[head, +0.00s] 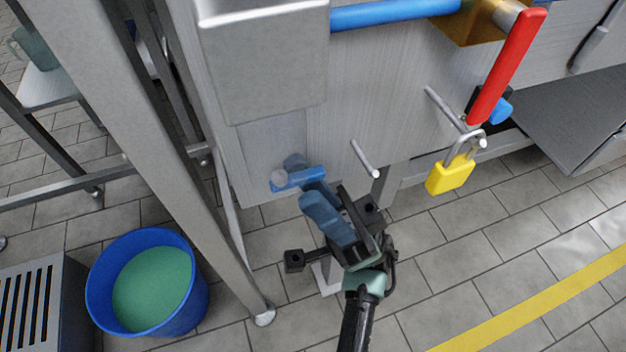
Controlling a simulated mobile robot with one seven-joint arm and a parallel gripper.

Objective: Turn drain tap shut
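A small tap with a blue lever handle (298,179) sits low on the grey metal panel, left of centre. Its handle lies nearly level, tilted slightly up to the right, and I take it to be the drain tap. My gripper (328,192) is just below and right of the tap, with its fingertips at the handle's right end. Whether they touch it I cannot tell. The gripper is seen from above and behind, with a dark blue finger or pad on its left side. The gap between the fingers is hidden.
A larger red lever (508,65) hangs at upper right beside a blue pipe (395,13). A yellow padlock (450,174) hangs below it. Metal pegs (364,158) stick out of the panel. A blue bucket (98,285) with green liquid stands lower left, beyond a steel leg (190,200).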

